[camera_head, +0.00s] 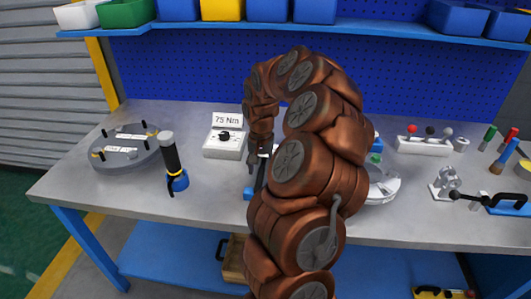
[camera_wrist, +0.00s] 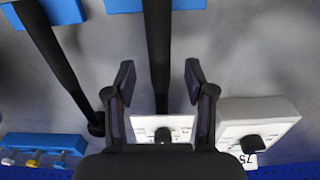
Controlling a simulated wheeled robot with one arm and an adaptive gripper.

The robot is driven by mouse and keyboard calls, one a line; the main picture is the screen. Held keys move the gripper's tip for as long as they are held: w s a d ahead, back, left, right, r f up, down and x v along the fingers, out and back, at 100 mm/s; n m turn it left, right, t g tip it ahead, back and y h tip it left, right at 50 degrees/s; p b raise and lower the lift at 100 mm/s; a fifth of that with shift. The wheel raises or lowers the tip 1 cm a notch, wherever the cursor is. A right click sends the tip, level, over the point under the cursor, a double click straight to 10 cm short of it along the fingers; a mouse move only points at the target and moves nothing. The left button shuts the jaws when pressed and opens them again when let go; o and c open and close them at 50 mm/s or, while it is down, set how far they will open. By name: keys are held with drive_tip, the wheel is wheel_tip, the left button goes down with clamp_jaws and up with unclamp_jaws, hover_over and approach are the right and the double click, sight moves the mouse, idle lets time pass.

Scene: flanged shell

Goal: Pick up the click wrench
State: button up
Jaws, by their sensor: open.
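A long dark bar, apparently the click wrench (camera_wrist: 158,45), runs from the top of the wrist view down between my fingers. Its upper part crosses a blue support (camera_wrist: 185,4). My gripper (camera_wrist: 159,80) is open, with one finger on each side of the bar and a visible gap to both. In the head view my gripper (camera_head: 262,150) points down over the bench, and my arm hides much of this area. A second long dark tool (camera_wrist: 62,65) with a rounded end lies to the left in the wrist view, on its own blue support. I cannot tell for certain which is the click wrench.
A white box (camera_head: 224,142) with a knob and a "75 Nm" sign stands left of my gripper. A black-handled tool (camera_head: 171,160) stands upright in a blue base. A grey round flanged part (camera_head: 125,160) is farther left. A blue shelf (camera_head: 350,31) with bins runs above the bench.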

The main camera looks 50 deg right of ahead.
drive_tip(key=shift+f, duration=0.95)
drive_tip(key=shift+c, duration=0.4)
clamp_jaws()
